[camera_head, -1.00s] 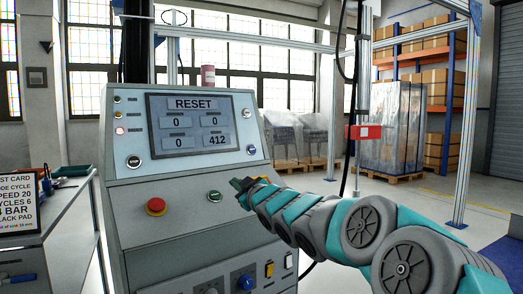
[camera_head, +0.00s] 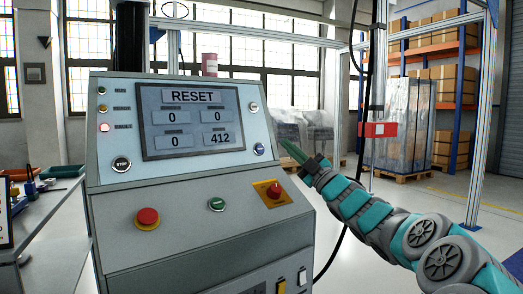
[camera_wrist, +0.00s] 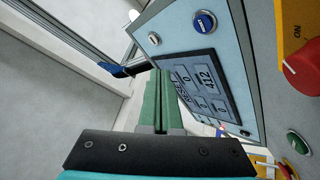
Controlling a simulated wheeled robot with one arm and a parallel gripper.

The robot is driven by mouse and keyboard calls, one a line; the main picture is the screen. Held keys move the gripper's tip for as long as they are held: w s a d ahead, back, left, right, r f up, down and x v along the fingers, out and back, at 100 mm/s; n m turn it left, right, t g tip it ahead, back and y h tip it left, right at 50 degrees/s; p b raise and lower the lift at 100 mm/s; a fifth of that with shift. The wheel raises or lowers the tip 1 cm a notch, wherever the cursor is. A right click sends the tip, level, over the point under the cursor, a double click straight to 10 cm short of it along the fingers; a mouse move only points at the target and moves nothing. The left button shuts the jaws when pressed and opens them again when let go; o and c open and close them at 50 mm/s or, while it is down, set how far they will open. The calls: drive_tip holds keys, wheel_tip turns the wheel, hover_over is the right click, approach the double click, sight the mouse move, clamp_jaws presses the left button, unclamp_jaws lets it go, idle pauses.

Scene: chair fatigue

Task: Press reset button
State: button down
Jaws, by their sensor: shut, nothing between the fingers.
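The grey control console has a sloped panel with a screen (camera_head: 190,122) reading "RESET", with values 0, 0, 0 and 412. A blue button (camera_head: 258,149) sits right of the screen; it also shows in the wrist view (camera_wrist: 204,22), its label too small to read. A white button (camera_head: 253,107) is above it. My gripper (camera_head: 286,146) is shut and empty, its green fingers just right of the blue button in the head view. I see no contact.
Below are a red mushroom button (camera_head: 147,216), a green button (camera_head: 217,204) and a red rotary switch (camera_head: 268,192) on an orange plate. A black-ringed stop button (camera_head: 122,164) is left of the screen. A red box (camera_head: 378,130) hangs at right.

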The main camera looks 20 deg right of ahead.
drive_tip(key=shift+w, duration=0.1)
drive_tip(key=p, duration=0.1)
approach(260, 144)
drive_tip(key=w+r, duration=0.1)
drive_tip(key=w+a+r, duration=0.1)
drive_tip(key=w+r, duration=0.1)
drive_tip(key=shift+a+r, duration=0.15)
drive_tip(key=shift+r, duration=0.15)
drive_tip(key=shift+w+a+f, duration=0.1)
drive_tip(key=shift+w+a, duration=0.05)
drive_tip(key=shift+w, duration=0.1)
drive_tip(key=shift+w, duration=0.2)
idle(1.6)
drive_tip(key=shift+w+a, duration=0.1)
drive_tip(key=shift+w, duration=0.1)
drive_tip(key=shift+w+f, duration=0.1)
drive_tip(key=shift+w, duration=0.25)
idle(0.7)
drive_tip(key=shift+s, duration=0.2)
drive_tip(key=shift+s+b, duration=0.4)
drive_tip(key=shift+s, duration=0.15)
